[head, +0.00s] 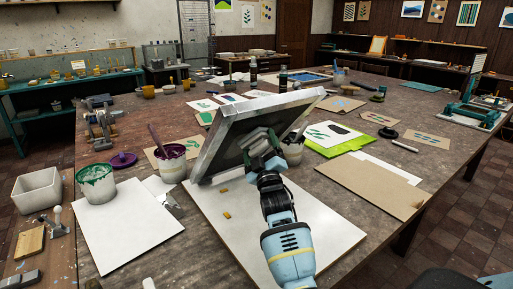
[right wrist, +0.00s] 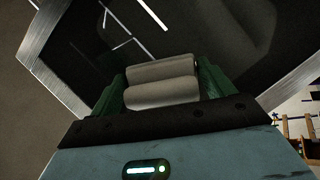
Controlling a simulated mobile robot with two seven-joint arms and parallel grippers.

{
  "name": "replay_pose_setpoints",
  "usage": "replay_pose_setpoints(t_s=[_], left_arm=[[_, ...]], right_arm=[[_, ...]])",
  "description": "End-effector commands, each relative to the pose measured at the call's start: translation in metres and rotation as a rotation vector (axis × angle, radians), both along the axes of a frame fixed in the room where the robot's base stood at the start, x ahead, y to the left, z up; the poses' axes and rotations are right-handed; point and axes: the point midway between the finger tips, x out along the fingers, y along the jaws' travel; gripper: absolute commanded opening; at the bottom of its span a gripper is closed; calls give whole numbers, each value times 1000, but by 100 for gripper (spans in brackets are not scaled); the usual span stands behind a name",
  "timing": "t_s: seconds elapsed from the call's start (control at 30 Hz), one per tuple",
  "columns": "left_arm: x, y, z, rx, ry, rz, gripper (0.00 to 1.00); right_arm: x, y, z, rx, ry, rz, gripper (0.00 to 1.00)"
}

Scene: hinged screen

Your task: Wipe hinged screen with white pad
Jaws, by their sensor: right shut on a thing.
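The hinged screen (head: 222,135) stands raised and tilted over a white board (head: 240,243), its metal frame around a dark grey face. My right gripper (head: 263,153) is in front of the screen's face. It is shut on the white pad (head: 257,138), which looks pale grey. In the right wrist view the pad (right wrist: 160,82) is a folded roll between the green fingers, with the dark, shiny screen (right wrist: 235,30) behind it. The pad is close to the screen; I cannot tell whether it touches. My left gripper is not in view.
A green-rimmed paint pot (head: 97,186), a purple paint pot (head: 172,165) and a white sheet (head: 125,222) are left of the screen. A pale pot (head: 292,150) stands close behind my gripper. Brown card (head: 372,187) and green sheets (head: 345,146) lie to the right.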

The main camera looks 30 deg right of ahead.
Motion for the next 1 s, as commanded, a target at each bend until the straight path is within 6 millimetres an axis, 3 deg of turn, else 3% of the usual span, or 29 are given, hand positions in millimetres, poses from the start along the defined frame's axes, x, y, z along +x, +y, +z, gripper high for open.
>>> replay_pose_setpoints(t_s=[0.33, 1.0], left_arm=[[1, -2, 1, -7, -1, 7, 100], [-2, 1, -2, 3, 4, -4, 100]], right_arm=[[0, -2, 4, -2, -7, -1, 54], [2, -31, 3, 0, -6, -1, 54]])
